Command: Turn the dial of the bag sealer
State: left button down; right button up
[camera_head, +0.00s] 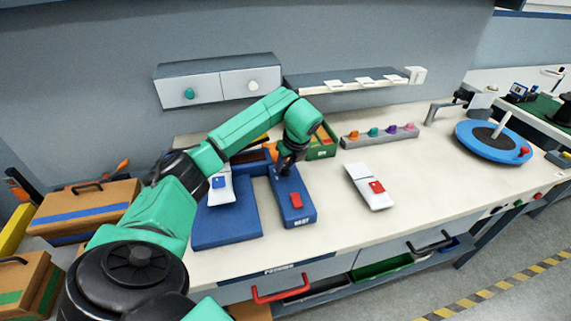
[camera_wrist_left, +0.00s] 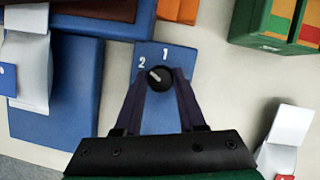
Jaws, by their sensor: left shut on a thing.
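The blue bag sealer (camera_head: 298,212) stands on the bench in front of me, with a red button on its near arm. Its round black dial (camera_wrist_left: 160,77) shows in the left wrist view, below the white marks 2 and 1. The dial's white pointer line slants up and left, towards the 2. My left gripper (camera_head: 286,166) reaches down onto the sealer's arm and hides the dial in the head view. In the left wrist view its two fingers (camera_wrist_left: 161,82) are shut on the dial, one on each side. My right gripper is not in view.
A white bag with a blue label (camera_head: 221,188) lies on the sealer's left part. Another white bag with a red label (camera_head: 370,187) lies to the right. A green bin (camera_head: 321,150) stands close behind the gripper. A blue turntable (camera_head: 470,145) is at the right.

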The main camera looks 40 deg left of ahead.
pick_arm(q)
jog(key=shift+c, duration=2.4)
grip_release()
jog(key=shift+r, duration=0.1)
jog(key=w+b+v, duration=0.1)
jog(key=b+v, duration=0.1)
jog(key=v, duration=0.6)
notch_tip(320, 180, up, 6)
jog(key=p, duration=0.3)
send_over(291, 180)
jog(key=d, duration=0.2)
jog(key=shift+s+d, duration=0.15)
jog(key=shift+s, duration=0.3)
